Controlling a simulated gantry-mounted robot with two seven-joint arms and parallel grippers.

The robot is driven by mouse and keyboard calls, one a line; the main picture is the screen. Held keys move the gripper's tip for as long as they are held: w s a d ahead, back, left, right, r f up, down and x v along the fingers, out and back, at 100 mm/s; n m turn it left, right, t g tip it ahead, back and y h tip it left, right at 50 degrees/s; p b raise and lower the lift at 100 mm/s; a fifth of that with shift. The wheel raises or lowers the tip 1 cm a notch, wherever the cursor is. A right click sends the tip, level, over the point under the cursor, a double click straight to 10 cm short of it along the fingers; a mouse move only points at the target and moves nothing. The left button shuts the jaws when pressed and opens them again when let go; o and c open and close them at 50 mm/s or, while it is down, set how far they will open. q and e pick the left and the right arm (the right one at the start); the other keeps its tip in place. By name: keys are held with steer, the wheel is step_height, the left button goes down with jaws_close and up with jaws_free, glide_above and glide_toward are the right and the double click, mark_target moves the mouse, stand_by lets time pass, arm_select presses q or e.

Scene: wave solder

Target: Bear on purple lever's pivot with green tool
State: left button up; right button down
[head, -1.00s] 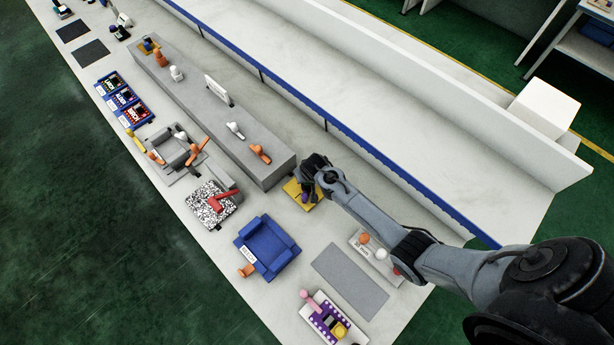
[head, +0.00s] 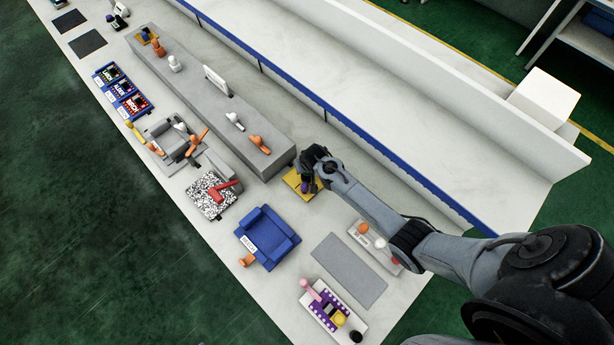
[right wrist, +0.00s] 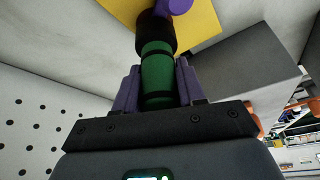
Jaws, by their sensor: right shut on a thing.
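My right gripper (right wrist: 158,95) is shut on the green tool (right wrist: 157,72), a green cylinder with black bands and a wide black end. In the right wrist view, the black end overlaps the purple lever (right wrist: 176,6) at the top edge; I cannot tell whether they touch. The lever is mostly cut off by the frame, and its pivot is not clearly seen. It stands over a yellow plate (right wrist: 203,28). In the head view my right gripper (head: 307,183) is over the yellow plate (head: 291,181) and hides most of the tool and lever. My left gripper is not in view.
A long grey block (head: 235,125) with small levers on it stands just left of the yellow plate. A blue fixture (head: 268,225), a grey mat (head: 349,268) and a white base with coloured knobs (head: 390,262) lie nearer the front. A blue-edged conveyor wall (head: 375,148) runs behind.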

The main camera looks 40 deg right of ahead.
steer(key=shift+f+b, duration=0.3)
steer(key=shift+f, duration=0.15)
stand_by(0.3)
steer(key=shift+f, duration=0.1)
stand_by(0.5)
step_height(320, 180, up, 5)
steer(key=p, duration=0.5)
step_height(320, 180, up, 2)
steer(key=p, duration=0.2)
steer(key=shift+p, duration=0.3)
